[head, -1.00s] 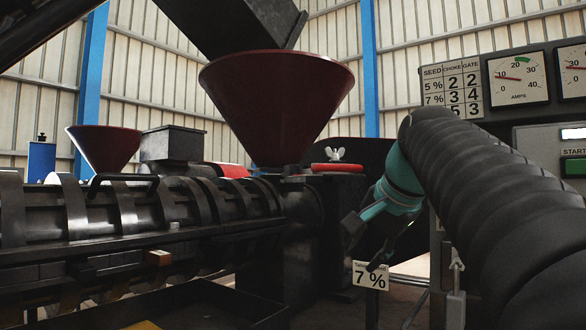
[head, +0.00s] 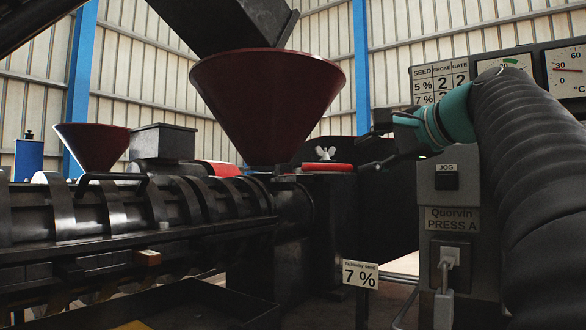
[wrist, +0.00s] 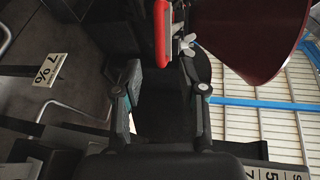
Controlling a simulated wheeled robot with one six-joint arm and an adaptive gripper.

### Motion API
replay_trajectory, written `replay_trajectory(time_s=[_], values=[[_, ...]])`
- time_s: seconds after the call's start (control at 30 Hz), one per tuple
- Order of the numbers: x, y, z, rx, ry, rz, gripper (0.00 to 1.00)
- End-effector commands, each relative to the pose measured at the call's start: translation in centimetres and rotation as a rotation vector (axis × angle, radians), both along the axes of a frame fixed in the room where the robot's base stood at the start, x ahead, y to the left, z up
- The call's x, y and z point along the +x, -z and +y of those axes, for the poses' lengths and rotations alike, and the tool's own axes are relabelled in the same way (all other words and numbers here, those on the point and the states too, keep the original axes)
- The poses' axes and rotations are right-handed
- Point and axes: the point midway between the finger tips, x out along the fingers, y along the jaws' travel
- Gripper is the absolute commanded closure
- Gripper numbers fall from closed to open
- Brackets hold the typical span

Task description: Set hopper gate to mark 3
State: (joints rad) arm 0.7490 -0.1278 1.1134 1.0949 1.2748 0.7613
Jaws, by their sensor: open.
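The dark red hopper (head: 268,105) stands on the press, its narrow end just above the barrel. A red bar-like part (head: 327,167) with a silver wing nut (head: 325,153) is right of the hopper's foot. I cannot tell which part is the gate, and no gate marks are legible. My gripper (head: 366,150) is open and empty, to the right of the red part and apart from it. In the wrist view, the open fingers (wrist: 160,70) point toward the red part (wrist: 161,32) and wing nut (wrist: 184,46), with the hopper (wrist: 250,38) at upper right.
A seed, choke and gate table (head: 440,82) is partly hidden by my arm. A sign reading 7 % (head: 360,274) stands low in front. A grey control box (head: 452,215) marked Quorvin Press A stands right of the press. A chute (head: 225,30) hangs above the hopper.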

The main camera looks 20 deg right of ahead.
Motion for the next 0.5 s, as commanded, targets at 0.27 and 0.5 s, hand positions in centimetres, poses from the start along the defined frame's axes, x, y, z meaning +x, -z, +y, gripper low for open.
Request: replay_trajectory(time_s=[0.27,0.5], values=[[4.4,1.0,1.5,0.001,-0.006,0.002,0.59],[7.9,1.7,2.6,-0.001,-0.003,0.002,0.59]])
